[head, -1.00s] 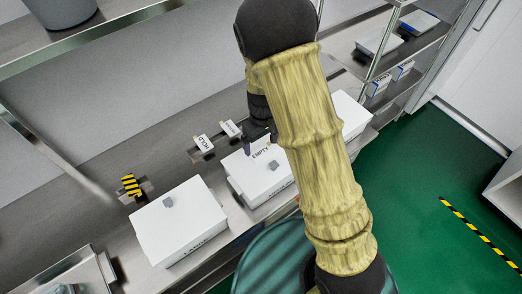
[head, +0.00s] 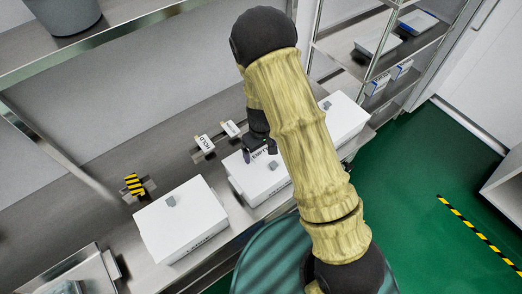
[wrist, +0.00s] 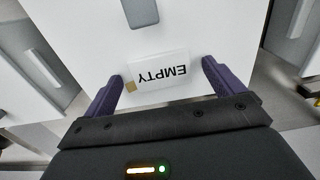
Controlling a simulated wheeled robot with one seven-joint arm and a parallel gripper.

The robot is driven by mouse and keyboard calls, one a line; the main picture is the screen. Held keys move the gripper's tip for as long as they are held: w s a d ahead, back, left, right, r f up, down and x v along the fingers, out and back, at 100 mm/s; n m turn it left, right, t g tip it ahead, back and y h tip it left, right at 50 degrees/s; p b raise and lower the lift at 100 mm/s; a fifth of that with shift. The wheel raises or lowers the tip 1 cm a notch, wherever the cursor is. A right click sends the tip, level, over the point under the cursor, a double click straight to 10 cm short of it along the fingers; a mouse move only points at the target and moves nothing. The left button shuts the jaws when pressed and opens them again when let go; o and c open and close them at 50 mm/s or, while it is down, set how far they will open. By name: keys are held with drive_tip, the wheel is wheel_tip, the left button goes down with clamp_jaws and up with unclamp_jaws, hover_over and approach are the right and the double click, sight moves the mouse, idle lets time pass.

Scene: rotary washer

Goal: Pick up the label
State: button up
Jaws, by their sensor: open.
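The label is a white card reading "EMPTY" (wrist: 160,72), with a small tan patch at one corner. It lies on the white lid of a box (wrist: 90,30), and in the wrist view it sits between my gripper's fingertips, upside down. My gripper (wrist: 158,82) is open, with one purple finger on each side of the label and visible gaps to it. I cannot tell how high the fingers are above the lid. In the head view my gripper (head: 258,148) is over the middle box (head: 262,178), and it partly hides the label there.
Another white box (head: 180,220) stands left on the steel counter, and one (head: 343,118) stands right behind my arm. Behind are a "HOLD" card (head: 205,143) and a black-yellow striped block (head: 133,184). A steel shelf rack (head: 372,60) stands at the back right.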

sight(261, 153)
drive_tip(key=shift+f, duration=0.25)
idle(0.6)
drive_tip(key=c, duration=1.1)
drive_tip(key=shift+c, duration=0.2)
wheel_tip(261, 153, up, 10)
drive_tip(key=b, duration=0.2)
drive_tip(key=shift+r+b, duration=0.15)
drive_tip(key=shift+b, duration=0.25)
drive_tip(key=shift+p, duration=1.05)
drive_tip(key=shift+d+p, duration=0.1)
drive_tip(key=shift+p, duration=0.55)
drive_tip(key=shift+f+p, duration=0.65)
drive_tip(key=shift+p, duration=0.3)
